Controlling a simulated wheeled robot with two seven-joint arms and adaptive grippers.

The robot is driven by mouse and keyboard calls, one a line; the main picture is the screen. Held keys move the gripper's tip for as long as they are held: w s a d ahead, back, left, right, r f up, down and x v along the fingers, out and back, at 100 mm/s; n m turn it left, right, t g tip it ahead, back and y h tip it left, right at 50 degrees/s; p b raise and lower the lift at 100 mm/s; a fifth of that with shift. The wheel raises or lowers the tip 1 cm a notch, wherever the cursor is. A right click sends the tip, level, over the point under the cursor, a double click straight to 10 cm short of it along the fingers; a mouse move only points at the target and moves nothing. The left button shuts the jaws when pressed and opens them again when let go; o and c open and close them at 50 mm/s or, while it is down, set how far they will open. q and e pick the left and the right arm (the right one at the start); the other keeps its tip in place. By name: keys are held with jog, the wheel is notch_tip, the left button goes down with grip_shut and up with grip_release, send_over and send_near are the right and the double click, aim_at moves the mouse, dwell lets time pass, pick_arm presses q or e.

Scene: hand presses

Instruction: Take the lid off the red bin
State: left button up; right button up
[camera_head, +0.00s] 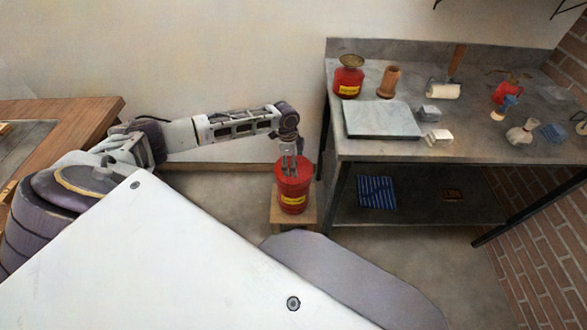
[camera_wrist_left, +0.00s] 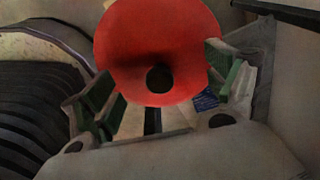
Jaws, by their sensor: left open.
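The red bin (camera_head: 292,201) has a yellow label and stands upright on a small wooden stool by the wall. Its round red lid (camera_head: 303,172) is on top. My left gripper (camera_head: 289,168) points down at the lid from above, with the fingers at its top. In the left wrist view the lid (camera_wrist_left: 155,30) is a red disc with a dark round spot near its lower part. My left gripper (camera_wrist_left: 165,100) is open there, its fingers on both sides of the disc. Contact with the lid cannot be made out. My right gripper is in no view.
A grey workbench (camera_head: 450,148) stands to the right, holding another red can (camera_head: 348,82), a flat grey slab (camera_head: 382,120) and several small items. A blue striped cloth (camera_head: 376,192) lies on its lower shelf. A wooden table (camera_head: 95,120) is at left.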

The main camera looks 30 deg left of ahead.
pick_arm(q)
jog(key=shift+c, duration=0.2)
dwell(0.3)
grip_shut()
dwell(0.4)
